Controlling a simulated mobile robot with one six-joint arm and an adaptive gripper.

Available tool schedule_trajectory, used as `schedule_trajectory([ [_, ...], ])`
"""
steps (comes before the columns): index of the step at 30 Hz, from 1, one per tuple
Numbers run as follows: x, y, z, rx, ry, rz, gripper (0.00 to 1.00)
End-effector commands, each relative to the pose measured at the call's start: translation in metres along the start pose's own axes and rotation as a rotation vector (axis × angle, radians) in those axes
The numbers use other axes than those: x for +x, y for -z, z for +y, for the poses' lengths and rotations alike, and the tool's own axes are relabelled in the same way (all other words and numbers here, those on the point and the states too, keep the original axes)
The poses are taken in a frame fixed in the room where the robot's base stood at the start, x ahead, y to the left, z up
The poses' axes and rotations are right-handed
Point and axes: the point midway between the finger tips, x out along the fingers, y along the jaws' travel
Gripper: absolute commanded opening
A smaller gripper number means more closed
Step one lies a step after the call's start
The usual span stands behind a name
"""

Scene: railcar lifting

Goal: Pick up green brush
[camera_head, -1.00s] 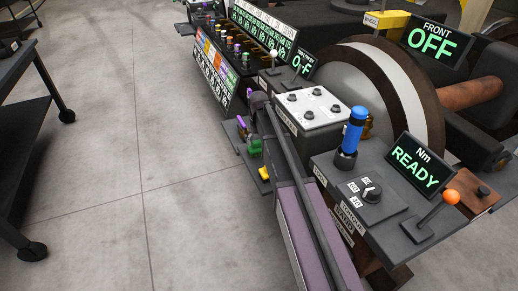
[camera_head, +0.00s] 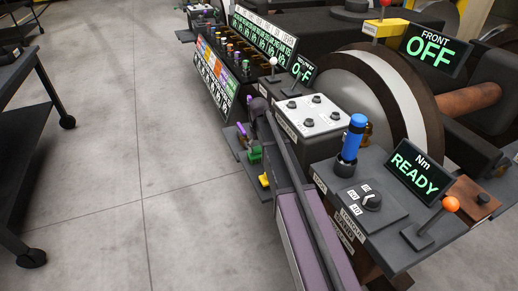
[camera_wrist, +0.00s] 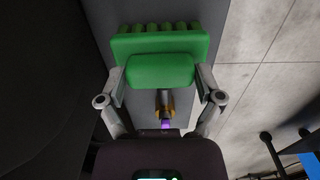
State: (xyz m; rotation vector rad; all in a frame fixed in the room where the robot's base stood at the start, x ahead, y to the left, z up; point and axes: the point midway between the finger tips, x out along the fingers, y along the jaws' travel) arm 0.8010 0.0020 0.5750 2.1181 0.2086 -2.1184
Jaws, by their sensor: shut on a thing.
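The green brush (camera_wrist: 162,69) lies between the two fingers of my gripper (camera_wrist: 163,76) in the wrist view. The fingers are shut on its near block, one on each side. Its ridged far part points away from the gripper. A grey surface shows behind it. In the head view a small green thing (camera_head: 254,154), likely the brush, shows on the low side shelf beside my arm. My gripper is mostly hidden there by my arm. I cannot tell whether the brush still touches the shelf.
A yellow piece (camera_head: 264,181) and a purple piece (camera_head: 242,129) are on the same low shelf. A blue-handled tool (camera_head: 353,138) stands upright on the console at right. A dark cart (camera_head: 30,150) stands at left. The floor between is clear.

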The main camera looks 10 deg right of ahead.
Motion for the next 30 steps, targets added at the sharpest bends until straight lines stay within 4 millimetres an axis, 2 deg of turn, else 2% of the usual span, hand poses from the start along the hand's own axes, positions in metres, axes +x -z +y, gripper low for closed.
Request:
schedule_trajectory([
  [8, -0.022, 0.0, 0.0, 0.0, 0.0, 0.0, 0.28],
  [21, -0.069, 0.0, 0.0, 0.0, 0.0, 0.0, 0.28],
  [30, -0.09, 0.0, 0.0, 0.0, 0.0, 0.0, 0.28],
])
